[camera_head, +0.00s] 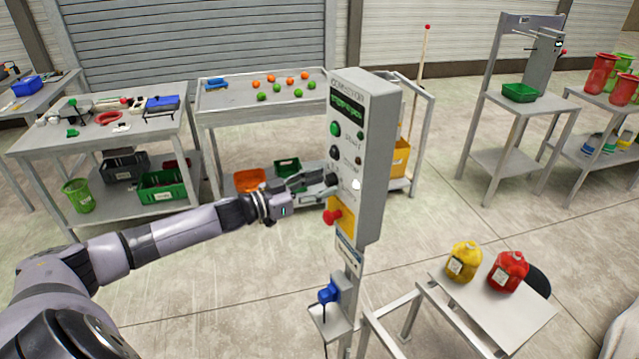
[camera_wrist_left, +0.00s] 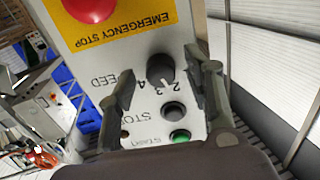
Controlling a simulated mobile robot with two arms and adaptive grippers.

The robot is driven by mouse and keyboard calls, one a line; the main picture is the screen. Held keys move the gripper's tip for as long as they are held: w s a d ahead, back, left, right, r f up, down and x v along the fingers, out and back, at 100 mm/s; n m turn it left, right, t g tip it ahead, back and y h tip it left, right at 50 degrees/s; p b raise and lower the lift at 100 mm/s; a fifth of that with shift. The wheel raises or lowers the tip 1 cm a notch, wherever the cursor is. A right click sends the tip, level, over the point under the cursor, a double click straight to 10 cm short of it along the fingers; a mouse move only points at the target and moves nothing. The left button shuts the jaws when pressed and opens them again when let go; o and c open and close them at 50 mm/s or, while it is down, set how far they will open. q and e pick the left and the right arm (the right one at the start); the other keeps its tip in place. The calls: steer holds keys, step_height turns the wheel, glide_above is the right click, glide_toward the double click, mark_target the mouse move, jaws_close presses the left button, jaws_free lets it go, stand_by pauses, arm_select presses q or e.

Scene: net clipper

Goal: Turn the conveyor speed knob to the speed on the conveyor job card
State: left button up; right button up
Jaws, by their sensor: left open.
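The grey conveyor control box (camera_head: 375,160) stands on a post in the head view. The black speed knob (camera_wrist_left: 160,68) shows in the left wrist view, with 2, 3 and 4 printed by it and a light pointer line near these figures; I cannot tell the exact setting. In the head view my left gripper (camera_head: 325,183) hides the knob. My left gripper (camera_wrist_left: 163,72) is open, its fingers on either side of the knob; contact is not clear. A pale label (camera_head: 348,258) hangs below the box, unreadable; I cannot tell if it is the job card.
The red emergency stop (camera_head: 333,216) on its yellow plate sits just below the gripper. The black stop button (camera_head: 334,153) and green start button (camera_head: 335,129) are above it, under a lit display (camera_head: 347,108). A blue part (camera_head: 327,293) is on the post's small shelf.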

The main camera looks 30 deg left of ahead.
arm_select(q)
jaws_close()
stand_by(0.7)
